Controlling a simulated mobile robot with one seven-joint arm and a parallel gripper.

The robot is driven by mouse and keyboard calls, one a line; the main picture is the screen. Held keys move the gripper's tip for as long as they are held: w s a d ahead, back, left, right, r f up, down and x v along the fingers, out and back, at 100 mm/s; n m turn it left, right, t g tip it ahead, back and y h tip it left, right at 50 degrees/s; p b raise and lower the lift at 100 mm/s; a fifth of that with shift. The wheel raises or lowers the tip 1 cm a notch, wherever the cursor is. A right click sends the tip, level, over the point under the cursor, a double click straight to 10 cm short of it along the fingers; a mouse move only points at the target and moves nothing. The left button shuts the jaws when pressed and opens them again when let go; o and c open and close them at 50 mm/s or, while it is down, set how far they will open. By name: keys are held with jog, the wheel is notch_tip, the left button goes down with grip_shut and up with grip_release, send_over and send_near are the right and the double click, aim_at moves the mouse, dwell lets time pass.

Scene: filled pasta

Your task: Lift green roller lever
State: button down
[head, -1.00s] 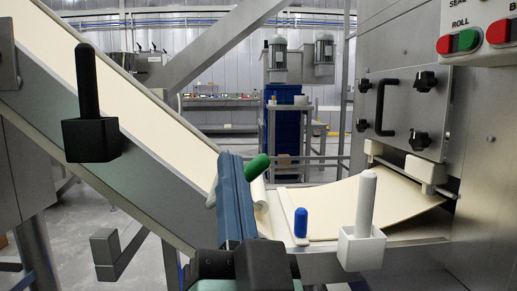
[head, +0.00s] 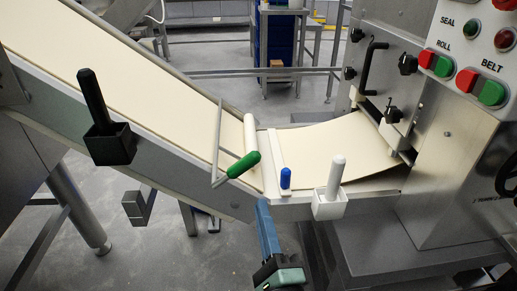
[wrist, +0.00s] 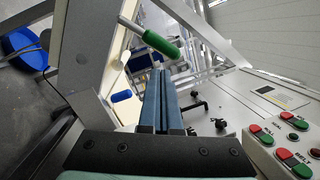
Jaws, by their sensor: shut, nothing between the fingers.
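The green roller lever (head: 243,164) is a green grip on a thin metal frame, beside the white roller (head: 252,150) at the foot of the sloping conveyor. It also shows in the wrist view (wrist: 156,42), beyond and slightly left of the fingertips. My gripper (head: 262,204) has blue fingers, shut together with nothing between them. In the head view its tips are below the lever grip, apart from it. The shut fingers also show in the wrist view (wrist: 160,72).
A short blue lever (head: 285,178) and a white handle in a white block (head: 332,185) stand right of the green lever. A black handle (head: 95,105) is at the left. The control panel (head: 475,60) with red and green buttons is at upper right.

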jog(key=shift+s+d+f+m+g+h+p, duration=0.3)
jog(key=shift+s+d+f+m+p, duration=0.2)
jog(key=shift+m+p, duration=0.5)
jog(key=shift+s+d+f+m+g+h+p, duration=0.15)
jog(key=shift+s+d+f+m+h+p, duration=0.2)
jog(key=shift+s+m+p, duration=0.6)
jog(key=shift+s+d+f+m+g+h+p, duration=0.3)
jog(key=shift+d+m+p, duration=0.3)
jog(key=shift+m, duration=0.75)
jog(key=shift+w+a, duration=0.1)
jog(key=shift+w, duration=0.05)
jog(key=w+a+r+p, duration=0.1)
jog(key=w+p, duration=0.1)
jog(key=w, duration=0.3)
jog(key=w+a+r+p, duration=0.2)
jog(key=w, duration=0.3)
jog(key=shift+w+r+p, duration=0.25)
jog(key=shift+w+p, duration=0.05)
jog(key=shift+p, duration=0.05)
jog(key=shift+d, duration=0.2)
